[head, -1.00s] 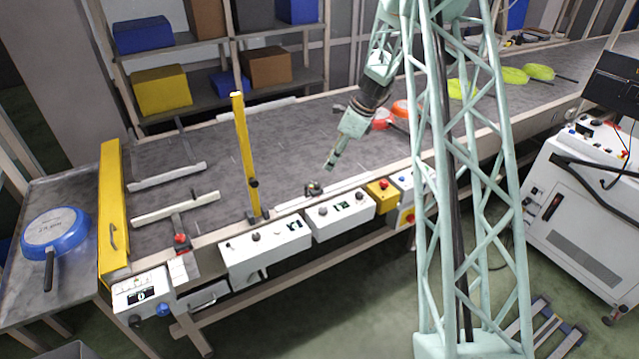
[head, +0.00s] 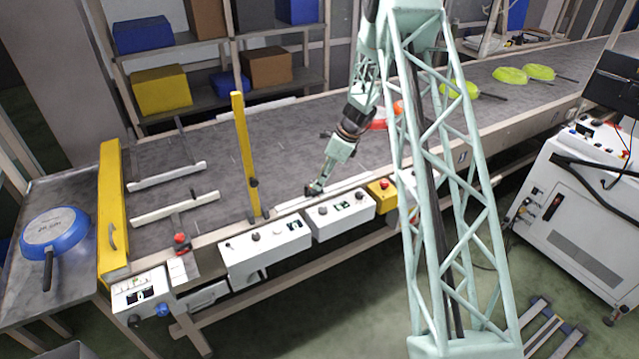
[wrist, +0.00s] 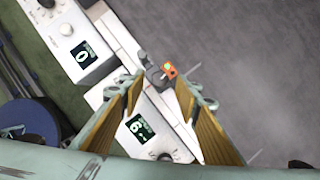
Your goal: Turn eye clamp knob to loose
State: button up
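The eye clamp sits on the front rail of the conveyor (head: 220,150). In the wrist view it shows as a small grey bracket (wrist: 150,64) beside an orange sensor eye (wrist: 168,69) with a green light. I cannot clearly tell the knob's setting. My gripper (head: 316,188) points down at the clamp in the head view and hides most of it. In the wrist view my gripper (wrist: 163,84) is open, its two fingers on either side of the clamp area. Nothing is held between them. I cannot tell whether a fingertip touches the clamp.
White control boxes (head: 265,250) and (head: 340,214) hang along the conveyor front below the rail. A yellow post (head: 243,150) stands left of my gripper. A red pan (head: 377,124) and green pans (head: 510,76) lie on the belt. A blue pan (head: 55,228) lies on the left table.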

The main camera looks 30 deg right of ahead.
jog(key=shift+x, duration=0.85)
jog(key=shift+c, duration=0.5)
jog(key=c, duration=0.7)
